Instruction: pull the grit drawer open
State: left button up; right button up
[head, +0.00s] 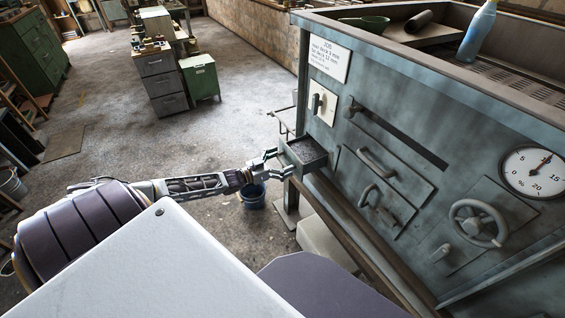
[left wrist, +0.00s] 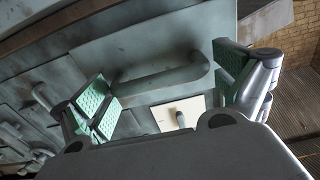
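The grit drawer (head: 307,153) is a small dark metal box at the left end of the grey cabinet front. It stands out from the cabinet, and its open top shows dark grainy contents. My left gripper (head: 279,163) is at the drawer's outer end, its fingers spread. In the left wrist view a grey bar handle (left wrist: 158,82) on a flat grey front lies between the green-padded fingers of my left gripper (left wrist: 166,88). The fingers are apart; I cannot tell whether either pad touches the handle. My right gripper is not in view.
The cabinet also bears a lever on a white plate (head: 321,103), a bar handle (head: 376,162), a handwheel (head: 478,223) and a dial (head: 535,171). Open floor lies to the left.

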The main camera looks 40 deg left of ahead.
pick_arm(q)
jog(key=shift+s+f, duration=0.2)
dwell(0.3)
jog(key=v, duration=1.1)
jog(key=shift+s+a, duration=0.15)
jog(key=shift+s, duration=0.05)
dwell(0.9)
dwell(0.8)
